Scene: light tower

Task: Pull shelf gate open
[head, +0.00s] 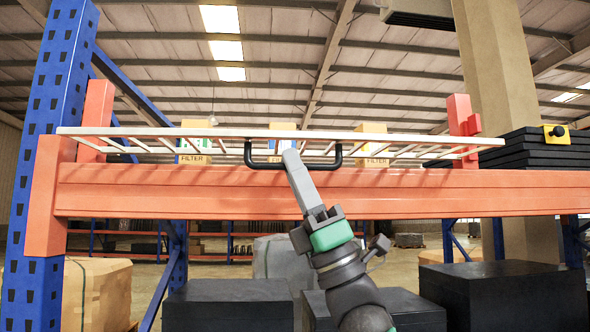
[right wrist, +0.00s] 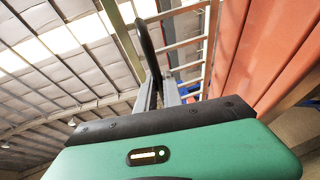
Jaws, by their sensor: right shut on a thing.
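The shelf gate (head: 225,132) is a pale barred frame. In the head view it lies tilted far over, nearly flat, above the orange shelf beam (head: 400,192). Its black handle (head: 338,157) hangs at the middle of its near edge. My right gripper (head: 291,156) reaches up from below and is shut on the handle near its left part. In the right wrist view the fingers (right wrist: 158,92) close around the dark handle bar (right wrist: 148,45), with the gate's bars (right wrist: 185,40) beyond. My left gripper is not in view.
Several yellow boxes marked FILTER (head: 376,150) stand on the shelf behind the gate. A blue upright (head: 50,110) stands at left. Black stacked panels (head: 530,150) are at right. Black boxes (head: 500,293) and a wrapped tan load (head: 105,290) stand below the beam.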

